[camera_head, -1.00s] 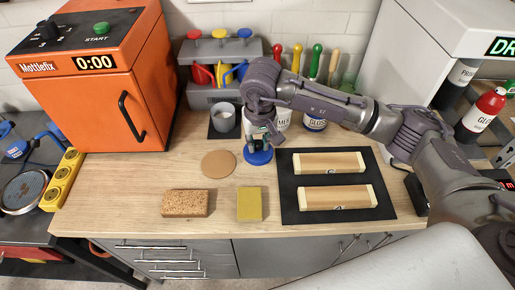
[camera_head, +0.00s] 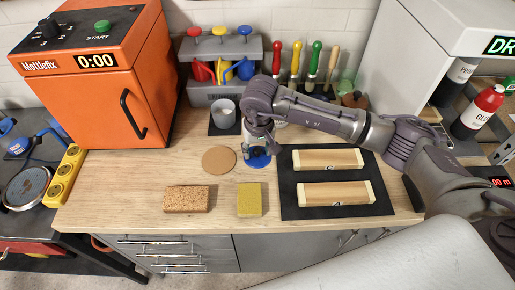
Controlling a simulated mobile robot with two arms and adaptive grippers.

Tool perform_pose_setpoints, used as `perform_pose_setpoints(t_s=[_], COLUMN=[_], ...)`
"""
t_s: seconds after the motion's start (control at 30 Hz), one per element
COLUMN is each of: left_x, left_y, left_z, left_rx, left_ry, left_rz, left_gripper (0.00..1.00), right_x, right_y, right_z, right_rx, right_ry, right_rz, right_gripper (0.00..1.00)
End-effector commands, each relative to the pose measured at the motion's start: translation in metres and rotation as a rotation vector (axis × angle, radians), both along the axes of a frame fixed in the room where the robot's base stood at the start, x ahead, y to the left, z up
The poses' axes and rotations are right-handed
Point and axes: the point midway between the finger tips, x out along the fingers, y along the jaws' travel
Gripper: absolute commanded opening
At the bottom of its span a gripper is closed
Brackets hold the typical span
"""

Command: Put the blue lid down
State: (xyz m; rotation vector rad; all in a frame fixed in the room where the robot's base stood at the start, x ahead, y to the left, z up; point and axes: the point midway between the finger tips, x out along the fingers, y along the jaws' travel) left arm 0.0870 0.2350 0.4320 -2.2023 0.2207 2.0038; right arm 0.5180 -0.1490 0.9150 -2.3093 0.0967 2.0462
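The blue lid (camera_head: 258,161) shows as a round blue disc above or on the wooden worktop, left of the black mat. My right gripper (camera_head: 259,148) points down right over the lid and covers its middle. The gap between the fingertips is too small and hidden to tell whether they grip the lid. I also cannot tell whether the lid touches the worktop. My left gripper is not in view.
A round cork coaster (camera_head: 218,160) lies just left of the lid. A black mat (camera_head: 288,196) with two wooden pieces lies right. A grey cup (camera_head: 223,113) stands behind.

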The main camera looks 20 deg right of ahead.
Motion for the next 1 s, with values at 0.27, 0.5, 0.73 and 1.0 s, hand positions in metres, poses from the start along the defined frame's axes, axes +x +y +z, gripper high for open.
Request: perform_pose_setpoints(t_s=[0.27, 0.5, 0.73, 1.0], left_x=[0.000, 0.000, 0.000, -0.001], left_y=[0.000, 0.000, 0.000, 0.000], left_z=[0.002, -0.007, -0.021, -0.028], left_rx=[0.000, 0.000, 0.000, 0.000], left_ry=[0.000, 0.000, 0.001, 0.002], left_rz=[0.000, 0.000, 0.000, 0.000], left_gripper=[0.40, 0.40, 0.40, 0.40], right_x=[0.000, -0.002, -0.008, -0.013], right_y=[0.000, 0.000, 0.001, 0.001], right_z=[0.002, 0.031, 0.081, 0.118], right_rx=[0.000, -0.001, 0.000, 0.000], right_ry=[0.000, -0.008, -0.008, -0.003], right_rz=[0.000, 0.002, 0.001, -0.001], right_gripper=[0.49, 0.49, 0.49, 0.49])
